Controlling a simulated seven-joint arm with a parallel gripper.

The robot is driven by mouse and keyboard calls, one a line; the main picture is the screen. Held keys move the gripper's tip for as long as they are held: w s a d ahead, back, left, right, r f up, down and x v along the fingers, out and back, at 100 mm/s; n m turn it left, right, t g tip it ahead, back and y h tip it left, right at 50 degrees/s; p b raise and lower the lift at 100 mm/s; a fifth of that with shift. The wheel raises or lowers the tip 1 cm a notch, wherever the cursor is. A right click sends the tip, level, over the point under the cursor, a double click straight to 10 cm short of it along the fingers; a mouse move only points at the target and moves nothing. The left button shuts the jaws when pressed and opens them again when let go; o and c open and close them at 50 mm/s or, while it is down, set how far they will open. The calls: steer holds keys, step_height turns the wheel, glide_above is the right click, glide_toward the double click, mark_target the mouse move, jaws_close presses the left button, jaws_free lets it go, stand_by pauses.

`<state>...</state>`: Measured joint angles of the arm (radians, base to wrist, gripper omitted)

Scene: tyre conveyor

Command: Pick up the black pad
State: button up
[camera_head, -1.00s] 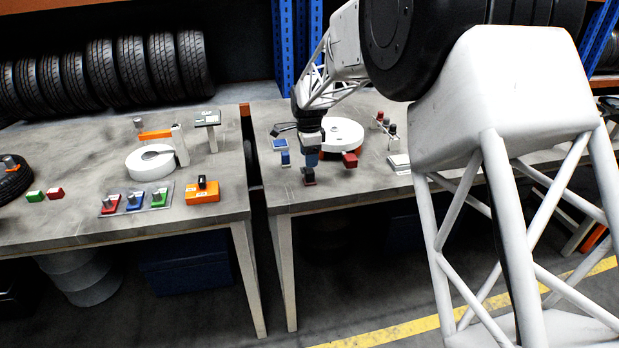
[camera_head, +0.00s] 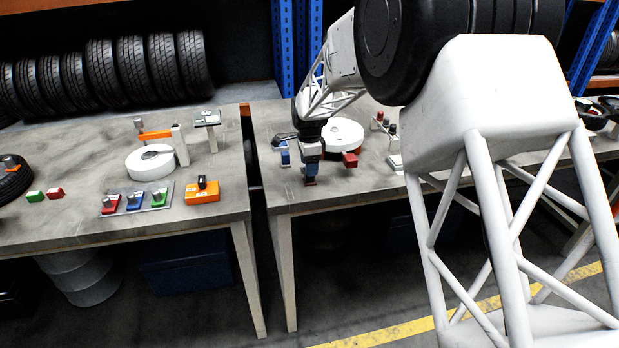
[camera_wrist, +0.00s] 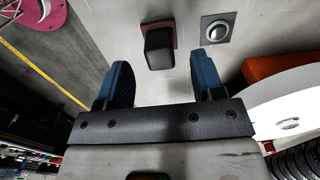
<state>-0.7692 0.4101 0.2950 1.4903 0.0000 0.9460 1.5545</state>
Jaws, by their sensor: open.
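The black pad (camera_wrist: 159,47) is a small dark block on a reddish base. In the wrist view it lies ahead of my gripper (camera_wrist: 163,75), roughly between the two blue fingers but beyond their tips. The fingers are apart with nothing between them. In the head view my gripper (camera_head: 311,166) points down over the front part of the right table. There it hides most of the pad, and a little of the reddish base (camera_head: 310,182) shows below the fingers.
A white disc (camera_head: 343,132) and a red block (camera_head: 350,160) stand close right of my gripper. A blue block (camera_head: 285,157) is to its left. A round metal button (camera_wrist: 217,29) sits beside the pad. The table's front edge is near. A gap separates the left table (camera_head: 90,225).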

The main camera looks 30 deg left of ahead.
steer(key=shift+f, duration=2.25)
steer(key=c, duration=1)
